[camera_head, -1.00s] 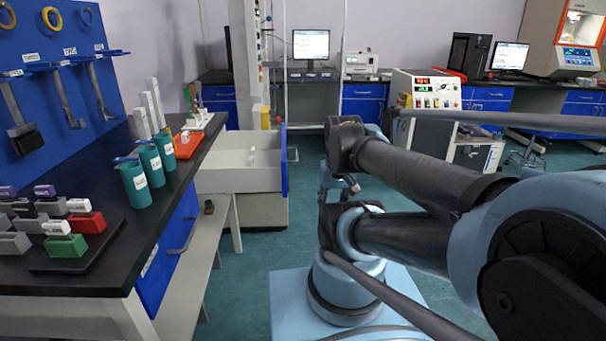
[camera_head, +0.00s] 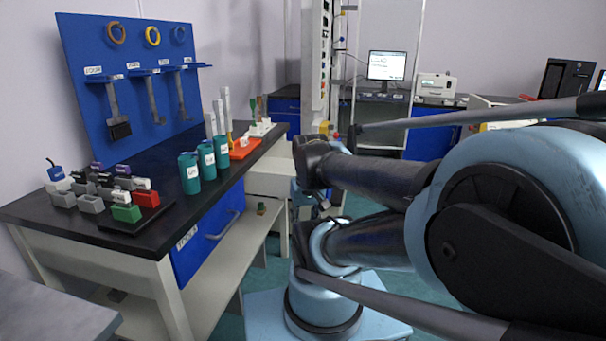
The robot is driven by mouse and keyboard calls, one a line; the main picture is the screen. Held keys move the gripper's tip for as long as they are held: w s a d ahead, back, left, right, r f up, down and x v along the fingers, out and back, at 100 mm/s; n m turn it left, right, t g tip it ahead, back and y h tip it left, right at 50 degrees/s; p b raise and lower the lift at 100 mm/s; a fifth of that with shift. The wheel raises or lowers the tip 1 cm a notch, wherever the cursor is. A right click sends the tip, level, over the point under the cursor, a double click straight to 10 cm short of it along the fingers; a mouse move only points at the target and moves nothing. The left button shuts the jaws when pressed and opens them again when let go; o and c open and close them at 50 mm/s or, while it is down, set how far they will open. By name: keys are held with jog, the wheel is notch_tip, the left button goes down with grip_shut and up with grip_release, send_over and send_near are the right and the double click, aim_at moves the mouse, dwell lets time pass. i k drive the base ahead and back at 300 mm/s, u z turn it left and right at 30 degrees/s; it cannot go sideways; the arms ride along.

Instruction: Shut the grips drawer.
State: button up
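I cannot make out my gripper's fingertips, and no contact with the drawer shows.
The bench (camera_head: 75,215) on the left carries several grips, teal canisters (camera_head: 190,173) and an orange tray (camera_head: 243,148). Its blue-fronted drawer (camera_head: 208,238) is shut. A blue tool board (camera_head: 130,80) stands behind. A grey surface (camera_head: 55,315) fills the lower left corner.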

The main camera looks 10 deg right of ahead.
aim_at(271, 175)
jog(key=u, duration=0.95)
jog(key=k, duration=1.95)
jog(key=z, duration=0.9)
jog(key=i, duration=1.65)
jog(key=u, duration=0.05)
